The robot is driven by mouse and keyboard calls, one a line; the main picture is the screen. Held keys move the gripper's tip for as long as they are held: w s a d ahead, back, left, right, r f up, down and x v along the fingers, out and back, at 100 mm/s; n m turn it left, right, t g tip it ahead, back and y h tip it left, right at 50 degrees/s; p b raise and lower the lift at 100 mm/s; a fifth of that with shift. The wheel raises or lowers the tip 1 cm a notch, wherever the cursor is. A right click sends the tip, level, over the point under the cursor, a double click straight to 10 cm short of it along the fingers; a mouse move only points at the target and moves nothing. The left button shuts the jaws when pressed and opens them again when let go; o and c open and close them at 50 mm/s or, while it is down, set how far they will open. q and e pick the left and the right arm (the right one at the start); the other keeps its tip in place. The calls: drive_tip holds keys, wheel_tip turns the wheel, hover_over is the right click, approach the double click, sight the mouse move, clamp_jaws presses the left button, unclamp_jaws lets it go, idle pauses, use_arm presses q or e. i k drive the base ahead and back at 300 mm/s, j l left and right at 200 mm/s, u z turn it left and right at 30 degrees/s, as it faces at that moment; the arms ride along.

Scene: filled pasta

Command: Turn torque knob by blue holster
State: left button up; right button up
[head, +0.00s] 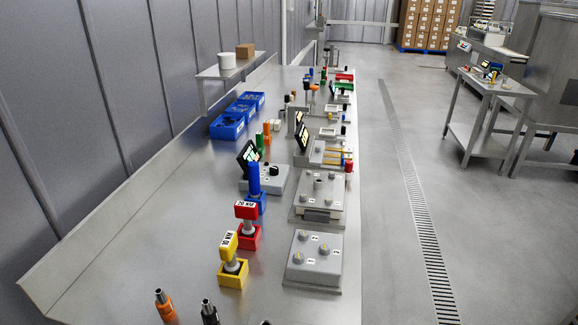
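A blue holster (262,203) stands on the long metal bench, with an upright blue-handled tool (254,178) in it. Just behind it is a light grey box (279,182) with a tilted dark display (246,157) and a dark knob (273,171) on top. The blue tool overlaps part of this box, and the knob's setting is too small to read. Neither of my grippers is in view.
A red holster (250,237) and a yellow holster (234,274) with tools stand nearer. Grey knob boxes (315,258) and (318,195) line the bench's right side. Orange (165,306) and black (209,313) tools stand at the front. The bench's left part is clear.

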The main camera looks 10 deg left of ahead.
sight(273, 171)
drive_tip(key=l+u, duration=0.45)
drive_tip(key=l, duration=1.45)
drive_tip(key=i+l+u, duration=0.1)
drive_tip(key=l, duration=0.25)
drive_tip(key=i+l+u, duration=0.25)
drive_tip(key=l, duration=0.45)
drive_tip(key=i+l+u, duration=0.15)
drive_tip(key=l, duration=0.2)
drive_tip(key=i+l+u, duration=0.15)
drive_tip(key=i+l, duration=0.4)
drive_tip(key=i+l+u, duration=0.15)
drive_tip(key=i+l, duration=0.4)
drive_tip(key=l, duration=0.15)
